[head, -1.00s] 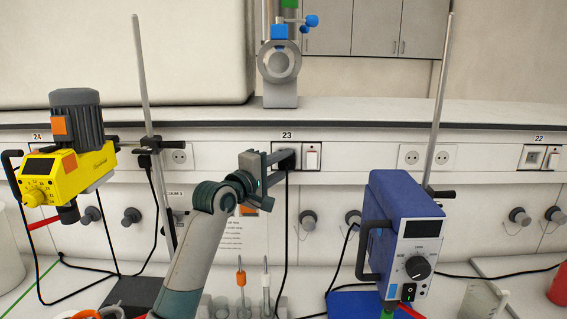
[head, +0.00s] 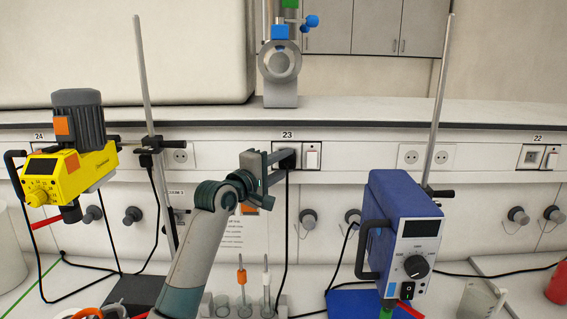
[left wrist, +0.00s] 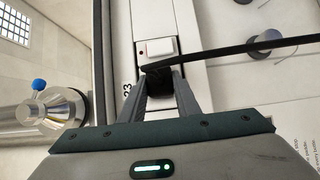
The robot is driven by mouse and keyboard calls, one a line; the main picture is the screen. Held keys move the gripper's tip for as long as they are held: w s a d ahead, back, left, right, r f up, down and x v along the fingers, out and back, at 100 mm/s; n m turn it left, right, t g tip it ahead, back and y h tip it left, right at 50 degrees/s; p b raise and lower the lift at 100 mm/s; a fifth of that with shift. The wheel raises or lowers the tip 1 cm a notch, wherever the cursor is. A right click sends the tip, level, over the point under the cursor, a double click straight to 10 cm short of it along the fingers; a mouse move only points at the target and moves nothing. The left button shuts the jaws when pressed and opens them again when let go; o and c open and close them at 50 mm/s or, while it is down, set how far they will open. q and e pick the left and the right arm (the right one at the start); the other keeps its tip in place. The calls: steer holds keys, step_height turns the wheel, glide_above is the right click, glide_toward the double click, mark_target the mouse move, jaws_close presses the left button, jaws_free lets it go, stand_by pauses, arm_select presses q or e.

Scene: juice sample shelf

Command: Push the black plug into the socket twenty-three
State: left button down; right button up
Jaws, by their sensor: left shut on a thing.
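The black plug (head: 286,159) is at the socket under the label 23, in the wall strip at the middle of the head view. My left gripper (head: 281,163) is shut on it, and its fingers reach up to the wall panel. In the left wrist view the plug (left wrist: 158,82) sits between the fingertips, with its black cable running off to the right. The socket twenty-three (head: 278,147) is mostly hidden behind the plug and fingers. I cannot tell how deep the plug sits. A white switch (head: 312,157) is just right of it. My right gripper is not in view.
A blue stirrer device (head: 400,230) on a stand is to the right. A yellow motor device (head: 70,165) is to the left. Test tubes (head: 241,280) stand below the arm. Another socket (head: 180,156) is to the left in the strip.

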arm_select(q)
steer(key=shift+r, duration=0.25)
steer(key=c, duration=1.3)
jaws_free()
steer(key=shift+w, duration=0.1)
steer(key=shift+o, duration=0.2)
steer(key=shift+w+f, duration=0.2)
steer(key=shift+f, duration=0.05)
steer(key=shift+s, duration=0.1)
steer(key=shift+s+a+f+b, duration=0.1)
steer(key=shift+s+a+b, duration=0.25)
steer(key=shift+s, duration=0.15)
steer(key=b+v, duration=0.5)
steer(key=v, duration=1.1)
steer(key=shift+w+a+r, duration=0.1)
steer(key=shift+r, duration=0.1)
